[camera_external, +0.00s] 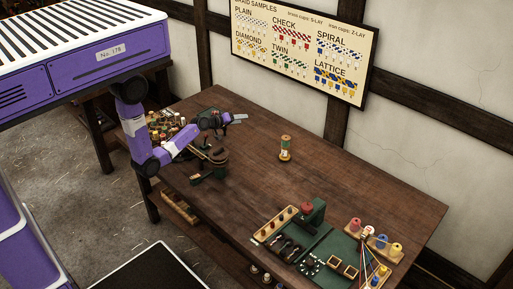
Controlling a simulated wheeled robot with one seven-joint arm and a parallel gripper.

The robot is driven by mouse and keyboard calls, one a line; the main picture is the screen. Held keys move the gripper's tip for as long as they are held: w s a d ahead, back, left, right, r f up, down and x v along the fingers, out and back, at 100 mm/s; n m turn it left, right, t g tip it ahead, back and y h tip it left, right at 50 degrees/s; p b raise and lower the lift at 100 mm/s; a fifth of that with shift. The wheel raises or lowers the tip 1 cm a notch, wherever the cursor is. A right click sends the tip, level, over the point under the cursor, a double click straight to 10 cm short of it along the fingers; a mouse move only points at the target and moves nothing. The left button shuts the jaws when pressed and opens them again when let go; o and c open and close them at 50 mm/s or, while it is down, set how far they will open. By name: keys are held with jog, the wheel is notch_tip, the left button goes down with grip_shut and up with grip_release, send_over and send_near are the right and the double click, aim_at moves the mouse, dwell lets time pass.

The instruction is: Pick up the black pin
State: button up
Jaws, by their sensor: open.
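My gripper (239,118) hangs over the far left part of the brown wooden table (262,180). It is small in this view, and its pale fingers are apart with nothing visible between them. I cannot pick out the black pin for certain. Several small dark pieces (286,248) lie near the front of the table, beside a wooden strip, well away from my gripper. They are too small to tell apart.
A dark round-topped device (217,158) stands below my gripper, near a cluster of spools (163,124). A green mat (332,250) and colored spools (383,243) fill the right end. The table's middle is mostly clear.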

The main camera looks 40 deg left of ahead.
jog(key=w+a+f+n+g+h+p, duration=0.25)
jog(key=a+f+n+g, duration=0.2)
jog(key=a+n, duration=0.4)
jog(key=shift+s+a+f+n+t+h+b, duration=0.15)
jog(key=shift+s+a+f+n+h, duration=0.45)
jog(key=shift+n, duration=1.35)
jog(key=shift+s+a+f+n+t+h+b, duration=0.2)
jog(key=shift+s+a+n+h, duration=0.65)
jog(key=shift+n, duration=1.1)
jog(key=shift+s+a+f+n+t+h+b, duration=0.1)
jog(key=shift+s+a+f+n+h, duration=0.65)
jog(key=shift+n, duration=1.2)
jog(key=b+x, duration=0.1)
jog(key=b, duration=0.1)
jog(key=b+x, duration=0.2)
jog(key=shift+w+a+f, duration=0.2)
jog(key=shift+w, duration=0.2)
jog(key=shift+w+d+y+b, duration=0.25)
jog(key=shift+w+b, duration=0.05)
jog(key=shift+w, duration=0.15)
jog(key=shift+r, duration=0.1)
grip_shut()
